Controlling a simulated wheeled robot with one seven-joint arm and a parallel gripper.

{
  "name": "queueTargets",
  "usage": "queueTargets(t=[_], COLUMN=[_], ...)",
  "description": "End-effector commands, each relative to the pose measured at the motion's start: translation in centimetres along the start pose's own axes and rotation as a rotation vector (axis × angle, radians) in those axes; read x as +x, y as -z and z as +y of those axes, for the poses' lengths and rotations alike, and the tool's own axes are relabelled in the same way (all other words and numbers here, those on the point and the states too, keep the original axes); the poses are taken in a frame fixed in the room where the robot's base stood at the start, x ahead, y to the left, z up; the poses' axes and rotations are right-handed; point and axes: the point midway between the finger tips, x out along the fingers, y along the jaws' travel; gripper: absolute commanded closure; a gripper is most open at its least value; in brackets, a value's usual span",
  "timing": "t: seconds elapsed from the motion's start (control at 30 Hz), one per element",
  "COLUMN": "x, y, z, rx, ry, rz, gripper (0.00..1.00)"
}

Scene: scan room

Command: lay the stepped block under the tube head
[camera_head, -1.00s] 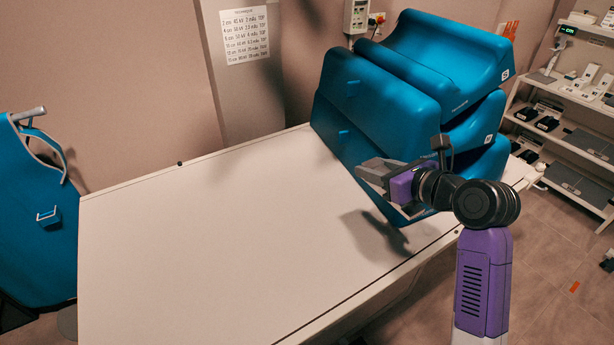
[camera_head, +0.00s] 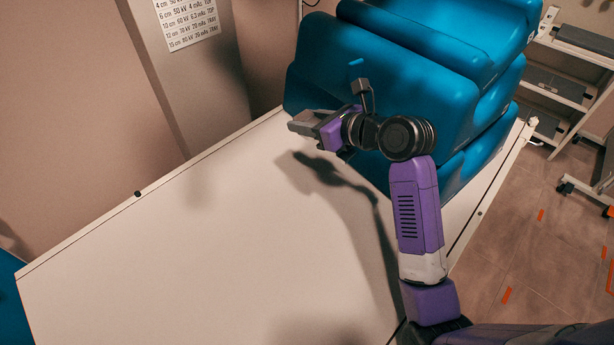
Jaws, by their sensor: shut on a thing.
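My gripper (camera_head: 303,127), at the end of my purple and black arm, is above the back right of the white table (camera_head: 170,260). It points left, in front of the blue cushions. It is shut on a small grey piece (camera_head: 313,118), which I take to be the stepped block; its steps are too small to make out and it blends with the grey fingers. The piece is clear of the table, with the arm's shadow on the tabletop below. The tube head is not in view.
A stack of large blue cushions (camera_head: 400,80) stands on the table's back right, close behind my gripper. The left and middle of the tabletop are bare. A chart (camera_head: 187,20) hangs on a grey column (camera_head: 190,85). Shelves (camera_head: 565,75) stand at the right.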

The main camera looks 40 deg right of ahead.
Motion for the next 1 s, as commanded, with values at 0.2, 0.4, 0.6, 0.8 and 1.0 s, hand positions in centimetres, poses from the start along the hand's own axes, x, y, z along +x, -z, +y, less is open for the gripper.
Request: queueTargets(t=[0.2, 0.4, 0.6, 0.8, 1.0], x=[2.1, 3.9, 4.9, 5.4, 6.4], y=[5.2, 9.4, 11.9, 12.9, 15.5], z=[0.0, 0.1, 0.0, 0.0, 0.0], rx=[0.004, 0.002, 0.0, 0.0, 0.002], ry=[-0.001, 0.0, 0.001, -0.001, -0.001], rz=[0.003, 0.002, -0.001, -0.001, 0.0], gripper=[1.0, 1.0, 1.0, 1.0, 1.0])
